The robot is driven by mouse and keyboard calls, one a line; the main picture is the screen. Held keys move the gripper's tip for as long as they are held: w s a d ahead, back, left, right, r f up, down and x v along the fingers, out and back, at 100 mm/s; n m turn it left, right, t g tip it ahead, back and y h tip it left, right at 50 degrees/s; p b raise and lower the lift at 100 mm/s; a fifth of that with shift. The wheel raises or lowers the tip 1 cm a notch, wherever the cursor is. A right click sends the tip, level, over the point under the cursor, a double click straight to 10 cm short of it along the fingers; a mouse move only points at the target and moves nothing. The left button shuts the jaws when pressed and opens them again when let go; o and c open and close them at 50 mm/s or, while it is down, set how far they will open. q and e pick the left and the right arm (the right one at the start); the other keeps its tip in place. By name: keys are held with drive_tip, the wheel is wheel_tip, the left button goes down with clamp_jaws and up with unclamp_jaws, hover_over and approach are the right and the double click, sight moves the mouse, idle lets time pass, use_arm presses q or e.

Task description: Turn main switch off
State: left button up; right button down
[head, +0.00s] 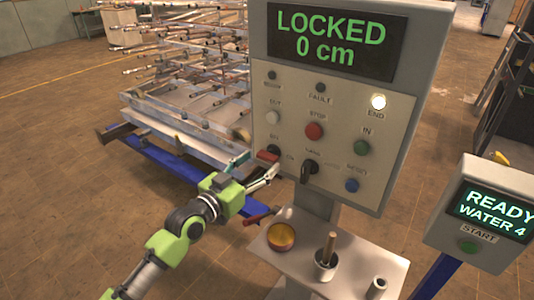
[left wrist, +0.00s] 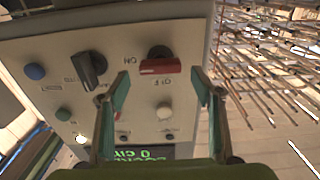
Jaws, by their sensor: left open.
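The control panel (head: 335,125) carries a switch with a red handle (head: 267,156) near its left edge, marked ON and OFF. The red handle shows clearly in the left wrist view (left wrist: 160,66), where the panel appears upside down; I cannot surely tell which mark it points to. My left gripper (head: 256,167) is open and empty in front of the switch. In the left wrist view its two fingers (left wrist: 161,88) stand apart, one on each side of the handle's line, apparently not touching it. My right gripper is not in view.
A black rotary knob (head: 309,172) sits right of the red switch, with several push buttons around. The display (head: 330,40) reads LOCKED 0 cm. A rack of rods (head: 190,70) stands behind.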

sight(264, 158)
use_arm(q)
drive_tip(key=shift+x, duration=2.35)
drive_tip(key=shift+a, duration=0.1)
drive_tip(key=c, duration=1.1)
